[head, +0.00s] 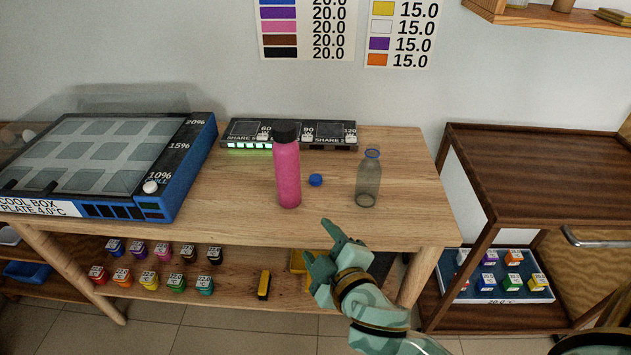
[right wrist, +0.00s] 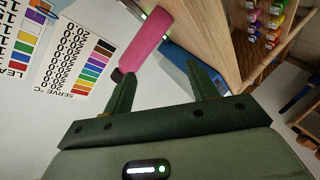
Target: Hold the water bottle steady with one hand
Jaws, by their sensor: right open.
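A pink bottle (head: 287,175) with a black cap stands upright on the wooden table (head: 240,195). A grey see-through bottle (head: 368,182) stands uncapped to its right. A small blue cap (head: 315,180) lies between them. My right gripper (head: 319,240) is open and empty at the table's front edge, in front of the bottles and touching neither. In the right wrist view, the pink bottle (right wrist: 147,42) shows beyond the open fingers (right wrist: 158,78). My left gripper is not in view.
A blue cool box (head: 190,165) fills the table's left side. A dark panel with a lit green strip (head: 250,147) lies behind the pink bottle. Several coloured small containers (head: 163,252) stand on the lower shelf. A dark wood rack (head: 540,175) stands at right.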

